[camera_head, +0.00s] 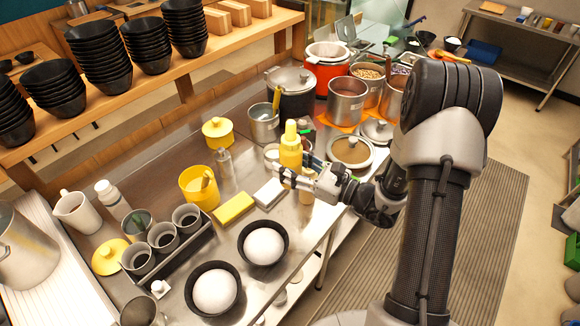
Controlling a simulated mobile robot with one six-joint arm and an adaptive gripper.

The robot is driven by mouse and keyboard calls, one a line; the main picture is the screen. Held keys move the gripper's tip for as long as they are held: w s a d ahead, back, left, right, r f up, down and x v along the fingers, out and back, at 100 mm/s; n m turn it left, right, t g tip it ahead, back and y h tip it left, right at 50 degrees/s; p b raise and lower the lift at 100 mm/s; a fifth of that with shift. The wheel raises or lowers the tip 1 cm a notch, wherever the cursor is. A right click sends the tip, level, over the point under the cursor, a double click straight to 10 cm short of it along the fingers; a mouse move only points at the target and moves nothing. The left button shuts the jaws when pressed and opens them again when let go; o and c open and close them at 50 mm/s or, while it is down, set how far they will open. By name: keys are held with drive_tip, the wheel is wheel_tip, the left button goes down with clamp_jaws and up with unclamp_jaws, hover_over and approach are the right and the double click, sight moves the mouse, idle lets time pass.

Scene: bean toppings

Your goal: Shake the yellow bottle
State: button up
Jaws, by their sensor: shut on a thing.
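The yellow bottle (291,148) stands upright near the middle of the metal counter, its narrow cap pointing up. My gripper (290,175) reaches in from the right and is shut on the bottle's body. The fingers cover part of its lower side. I cannot tell whether the bottle's base touches the counter or is lifted off it.
Two black bowls with white contents (263,245) (215,289) sit at the front. A yellow sponge (234,208), a yellow container (199,188) and a small shaker (224,162) stand left of the bottle. Steel pots (346,100) stand behind. Stacked black bowls (147,44) fill the shelf.

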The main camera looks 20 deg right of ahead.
sight(290, 153)
drive_tip(key=shift+o, duration=0.7)
drive_tip(key=c, duration=0.3)
wheel_tip(290, 153, up, 4)
drive_tip(key=p, duration=0.3)
drive_tip(key=shift+r, duration=0.1)
